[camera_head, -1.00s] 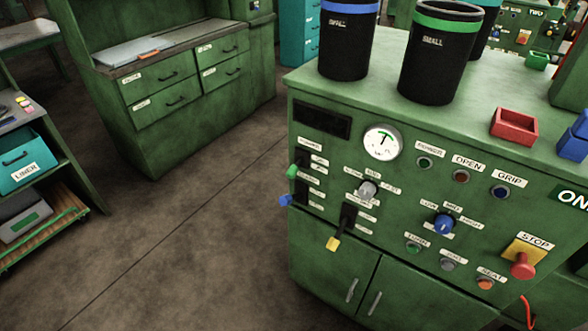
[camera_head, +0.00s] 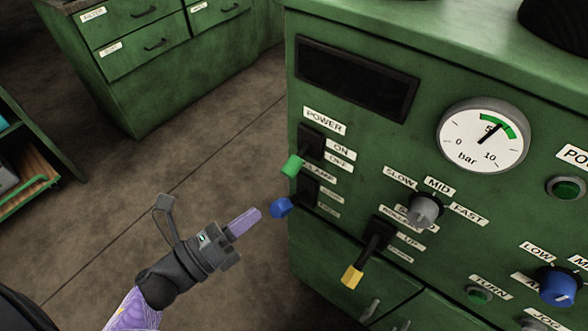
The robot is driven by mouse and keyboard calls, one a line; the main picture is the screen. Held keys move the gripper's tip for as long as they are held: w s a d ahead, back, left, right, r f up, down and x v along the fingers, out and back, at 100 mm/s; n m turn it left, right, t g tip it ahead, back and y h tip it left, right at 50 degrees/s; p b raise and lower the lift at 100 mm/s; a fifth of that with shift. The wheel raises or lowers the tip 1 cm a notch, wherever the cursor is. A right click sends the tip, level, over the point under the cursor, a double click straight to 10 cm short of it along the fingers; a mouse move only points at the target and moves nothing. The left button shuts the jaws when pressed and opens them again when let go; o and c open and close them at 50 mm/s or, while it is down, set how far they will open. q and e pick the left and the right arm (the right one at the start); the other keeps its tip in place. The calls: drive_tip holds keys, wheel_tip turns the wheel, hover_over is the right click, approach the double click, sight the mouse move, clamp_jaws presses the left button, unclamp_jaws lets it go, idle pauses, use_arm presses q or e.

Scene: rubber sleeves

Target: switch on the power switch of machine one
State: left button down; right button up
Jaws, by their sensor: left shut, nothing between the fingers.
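The power switch is a lever with a green tip (camera_head: 292,166) on the upper left of the green machine's front panel (camera_head: 420,150). Its POWER label (camera_head: 324,121) is above it, with ON and OFF labels to its right. The lever sticks out toward the left and points downward. My left gripper (camera_head: 246,222) is shut and empty, left of the panel and below the green tip. Its fingertips are near the blue-tipped lever (camera_head: 281,207); I cannot tell whether they touch. My right gripper is not in view.
A yellow-tipped lever (camera_head: 352,276), a grey speed knob (camera_head: 424,209) and a blue knob (camera_head: 557,286) are on the same panel. A pressure gauge (camera_head: 483,138) is at upper right. Green drawers (camera_head: 140,40) stand behind, with open floor between.

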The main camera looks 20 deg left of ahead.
sight(299, 158)
use_arm(q)
drive_tip(key=x, duration=0.9)
drive_tip(key=shift+w, duration=0.1)
drive_tip(key=shift+w+d, duration=0.3)
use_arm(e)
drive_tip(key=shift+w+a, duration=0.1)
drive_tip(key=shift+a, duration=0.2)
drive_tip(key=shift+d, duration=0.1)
